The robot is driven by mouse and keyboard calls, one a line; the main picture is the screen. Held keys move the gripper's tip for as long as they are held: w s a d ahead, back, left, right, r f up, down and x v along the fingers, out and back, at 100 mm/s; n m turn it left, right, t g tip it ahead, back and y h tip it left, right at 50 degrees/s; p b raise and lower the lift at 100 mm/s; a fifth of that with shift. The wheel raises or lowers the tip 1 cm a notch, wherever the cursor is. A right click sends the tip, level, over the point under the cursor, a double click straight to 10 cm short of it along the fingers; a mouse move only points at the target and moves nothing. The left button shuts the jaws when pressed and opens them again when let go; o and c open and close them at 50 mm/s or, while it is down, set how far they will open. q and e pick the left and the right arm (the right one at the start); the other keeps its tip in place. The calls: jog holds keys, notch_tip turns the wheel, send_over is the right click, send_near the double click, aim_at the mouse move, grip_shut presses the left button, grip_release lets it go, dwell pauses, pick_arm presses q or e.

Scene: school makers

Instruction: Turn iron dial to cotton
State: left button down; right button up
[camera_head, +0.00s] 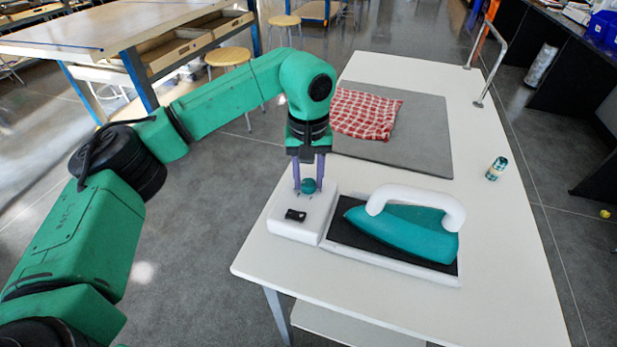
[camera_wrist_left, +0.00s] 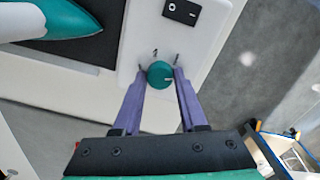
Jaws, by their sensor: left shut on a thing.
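The iron's dial (camera_head: 309,186) is a small teal round knob on the white control box (camera_head: 285,229) of the iron station. My left gripper (camera_head: 308,188) points down at it, with a purple finger on either side. In the left wrist view the fingers (camera_wrist_left: 160,74) are shut on the dial (camera_wrist_left: 160,75), which has a pale line toward its right edge. Small dark marks surround the dial; their labels are too small to read. The teal iron (camera_head: 407,228) with a white handle rests on a black pad to the right of the box. My right gripper is not in view.
A black rocker switch (camera_head: 296,215) sits on the box, near the dial. A grey mat (camera_head: 415,130) with a red checked cloth (camera_head: 365,114) lies behind.

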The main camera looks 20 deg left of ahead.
pick_arm(q)
jog(key=shift+w+r+m, duration=0.1)
jog(key=shift+m, duration=1)
jog(key=shift+w+r+m, duration=0.1)
jog(key=shift+m, duration=1)
jog(key=shift+c, duration=2.2)
grip_release()
jog(key=shift+s, duration=0.1)
jog(key=shift+f, duration=0.1)
